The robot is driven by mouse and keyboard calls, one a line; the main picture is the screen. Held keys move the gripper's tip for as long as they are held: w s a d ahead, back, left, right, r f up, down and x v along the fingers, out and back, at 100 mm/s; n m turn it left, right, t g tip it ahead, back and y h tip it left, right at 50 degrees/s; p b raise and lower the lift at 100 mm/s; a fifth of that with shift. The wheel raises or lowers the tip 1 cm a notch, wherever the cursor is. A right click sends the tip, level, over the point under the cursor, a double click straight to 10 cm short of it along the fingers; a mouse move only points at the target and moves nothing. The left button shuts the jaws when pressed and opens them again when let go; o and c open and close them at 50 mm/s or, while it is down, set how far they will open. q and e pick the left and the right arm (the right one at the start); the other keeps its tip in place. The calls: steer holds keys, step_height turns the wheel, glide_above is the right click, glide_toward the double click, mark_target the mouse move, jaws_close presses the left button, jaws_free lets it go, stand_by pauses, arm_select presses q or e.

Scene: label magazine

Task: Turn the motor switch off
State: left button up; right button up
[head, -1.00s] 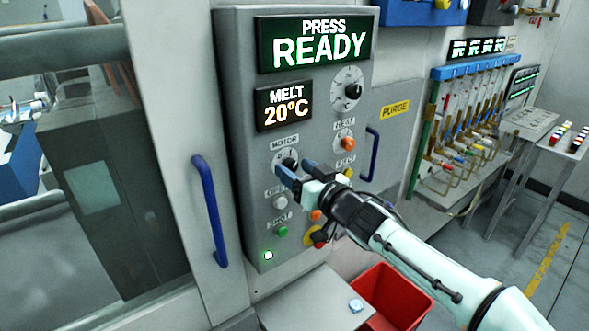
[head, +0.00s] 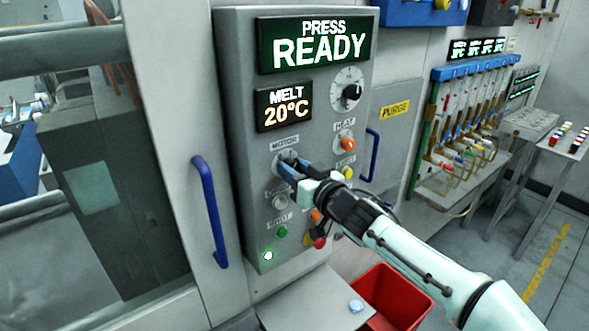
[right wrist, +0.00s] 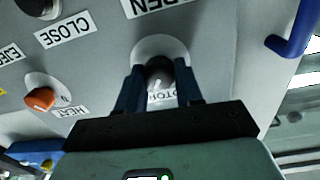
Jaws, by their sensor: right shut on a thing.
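The motor switch (head: 283,162) is a dark knob on a round pale dial under the MOTOR label, on the left side of the grey control panel (head: 229,110). My right gripper (head: 288,162) is at the dial and hides much of it. In the right wrist view the two blue fingers of my right gripper (right wrist: 160,85) stand either side of the dark motor knob (right wrist: 158,68) and are shut on it. A white pointer mark shows on the knob. My left gripper is not in view.
The panel's displays read PRESS READY and MELT 20°C. An orange HEAT knob (head: 346,144) and several buttons sit close around my gripper. A blue door handle (head: 209,211) is at left. A red bin (head: 393,297) stands below the panel.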

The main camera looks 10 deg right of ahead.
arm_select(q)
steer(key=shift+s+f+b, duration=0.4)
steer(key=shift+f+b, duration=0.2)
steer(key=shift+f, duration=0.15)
arm_select(e)
steer(key=n, duration=1.3)
steer(key=shift+f, duration=0.1)
steer(key=shift+n, duration=0.5)
steer(key=o, duration=1)
steer(key=shift+o, duration=0.2)
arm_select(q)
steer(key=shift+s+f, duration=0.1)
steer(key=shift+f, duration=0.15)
arm_select(e)
steer(key=v, duration=1.3)
steer(key=shift+s+f, duration=0.15)
steer(key=shift+s, duration=0.05)
